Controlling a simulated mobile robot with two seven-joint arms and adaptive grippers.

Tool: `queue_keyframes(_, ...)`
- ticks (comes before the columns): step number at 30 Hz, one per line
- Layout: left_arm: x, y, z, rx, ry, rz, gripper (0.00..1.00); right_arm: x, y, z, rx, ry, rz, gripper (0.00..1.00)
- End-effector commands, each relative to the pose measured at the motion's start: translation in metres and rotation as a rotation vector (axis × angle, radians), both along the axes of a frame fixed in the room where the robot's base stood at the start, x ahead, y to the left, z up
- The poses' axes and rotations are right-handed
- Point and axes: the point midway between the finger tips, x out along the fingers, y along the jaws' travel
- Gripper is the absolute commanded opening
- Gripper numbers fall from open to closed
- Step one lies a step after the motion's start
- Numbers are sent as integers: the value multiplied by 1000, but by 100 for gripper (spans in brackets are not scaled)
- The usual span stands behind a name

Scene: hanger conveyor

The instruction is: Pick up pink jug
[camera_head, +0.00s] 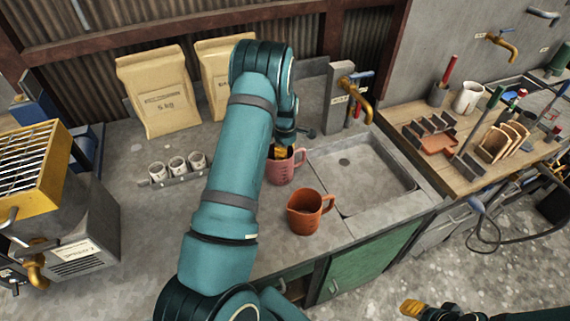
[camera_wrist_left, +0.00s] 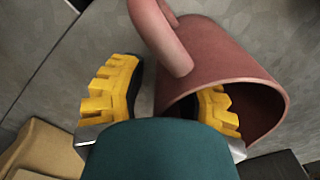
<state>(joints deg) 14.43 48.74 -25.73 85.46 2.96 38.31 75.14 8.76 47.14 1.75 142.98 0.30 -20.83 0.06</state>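The pink jug (camera_head: 281,172) stands upright on the grey counter, left of the sink, and its handle points right. My left gripper (camera_head: 281,152) is at its rim. In the left wrist view the fingers of my left gripper (camera_wrist_left: 163,98) are spread apart. One yellow finger is inside the mouth of the pink jug (camera_wrist_left: 225,62) and the other is outside, with the jug's wall between them and a gap beside it. My right gripper (camera_head: 412,308) shows only as a yellow fingertip at the bottom right, away from the jug; its state is unclear.
An orange-brown jug (camera_head: 306,216) stands close in front of the pink jug. The sink (camera_head: 362,170) and a brass tap (camera_head: 355,95) are to the right. Several small cups (camera_head: 178,166) stand in a rack at left, with paper bags (camera_head: 158,92) behind.

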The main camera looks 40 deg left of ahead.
Motion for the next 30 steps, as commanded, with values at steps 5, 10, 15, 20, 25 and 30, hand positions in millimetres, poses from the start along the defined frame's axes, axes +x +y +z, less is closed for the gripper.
queue_keyframes(5,0,0,0,0,0,0,0,0,0,0,0,0,0,44)
queue_keyframes(10,0,0,0,0,0,0,0,0,0,0,0,0,0,44)
queue_keyframes(15,0,0,4,0,-1,0,0,0,0,0,0,0,0,44)
queue_keyframes(20,1,0,25,1,-3,0,0,0,0,0,0,0,0,44)
queue_keyframes(25,1,0,59,2,-5,-1,0,0,0,-1,0,0,0,44)
queue_keyframes(30,0,0,86,2,-3,0,0,0,0,0,0,0,0,44)
